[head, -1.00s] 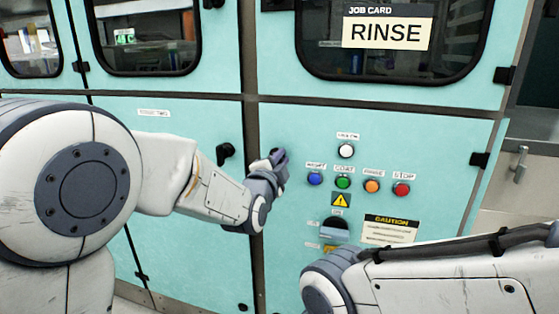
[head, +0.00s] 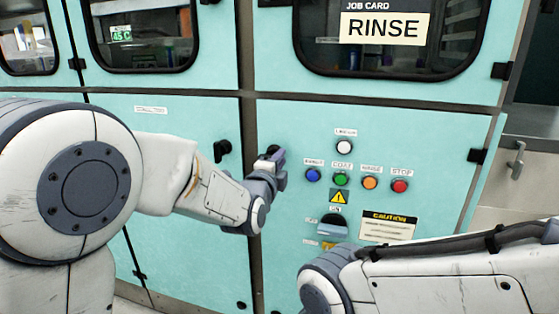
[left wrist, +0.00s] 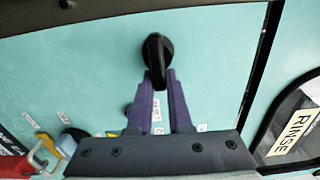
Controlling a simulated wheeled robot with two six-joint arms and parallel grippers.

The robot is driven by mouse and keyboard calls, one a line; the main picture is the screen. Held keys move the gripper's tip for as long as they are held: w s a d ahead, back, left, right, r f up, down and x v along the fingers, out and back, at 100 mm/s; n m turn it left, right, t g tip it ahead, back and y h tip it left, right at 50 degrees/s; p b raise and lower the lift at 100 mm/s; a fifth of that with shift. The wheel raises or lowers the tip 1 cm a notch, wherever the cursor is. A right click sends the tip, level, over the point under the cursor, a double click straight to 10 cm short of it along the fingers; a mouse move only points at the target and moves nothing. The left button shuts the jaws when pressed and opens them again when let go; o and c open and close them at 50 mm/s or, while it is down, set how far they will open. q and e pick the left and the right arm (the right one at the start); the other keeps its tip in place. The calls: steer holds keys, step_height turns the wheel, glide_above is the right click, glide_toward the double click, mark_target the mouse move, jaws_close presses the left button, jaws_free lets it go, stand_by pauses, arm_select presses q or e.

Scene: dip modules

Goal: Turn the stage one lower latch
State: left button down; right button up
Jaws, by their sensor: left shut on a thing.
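The black latch (left wrist: 158,48) on the teal lower door shows in the left wrist view, with a round base and a handle pointing down the picture. My left gripper (left wrist: 160,82) has its two purple fingers on either side of the handle's end and is shut on it. In the head view my left gripper (head: 275,157) is at the left edge of the right-hand lower door (head: 450,140), mostly hiding this latch; only a dark bit of it shows above the fingers. My right gripper is out of view.
A similar black latch (head: 222,150) is on the neighbouring door to the left. Right of my gripper are a white lamp (head: 344,147), blue (head: 312,175), green (head: 340,179), orange and red buttons, and a switch (head: 333,224). My right arm crosses the lower right.

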arm_select(q)
steer(key=c, duration=0.8)
jaws_free()
steer(key=shift+c, duration=0.2)
steer(key=v, duration=1)
steer(key=shift+s+p, duration=0.25)
steer(key=shift+p, duration=0.05)
